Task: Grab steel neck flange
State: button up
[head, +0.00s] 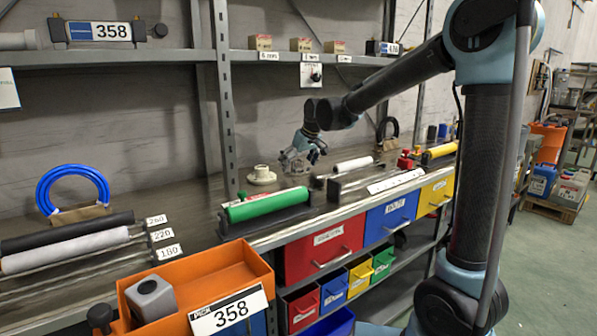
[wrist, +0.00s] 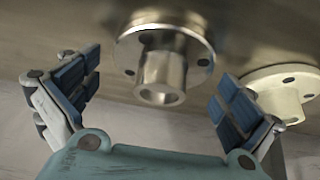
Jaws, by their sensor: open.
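The steel neck flange (wrist: 162,72) is shiny grey metal with a round bolt-holed plate and a short hollow neck. In the wrist view it is at the top centre, its neck pointing towards me. My gripper (wrist: 157,82) is open, with one blue-padded finger on each side and a gap to the flange on both sides. In the head view my gripper (head: 304,152) hangs over the shelf, and the steel flange is partly hidden by it. A cream flange (wrist: 288,92) lies close beside the right finger; it also shows in the head view (head: 261,175), left of my gripper.
A green roller (head: 267,204) lies in front of the flanges, and a white roller (head: 353,165) lies to the right. A metal upright (head: 224,100) stands to the left. Orange (head: 200,275), red (head: 322,249) and blue (head: 391,213) bins are nearer and lower.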

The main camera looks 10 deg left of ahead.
jog(key=c, duration=1.5)
jog(key=shift+o, duration=0.2)
jog(key=shift+r, duration=0.1)
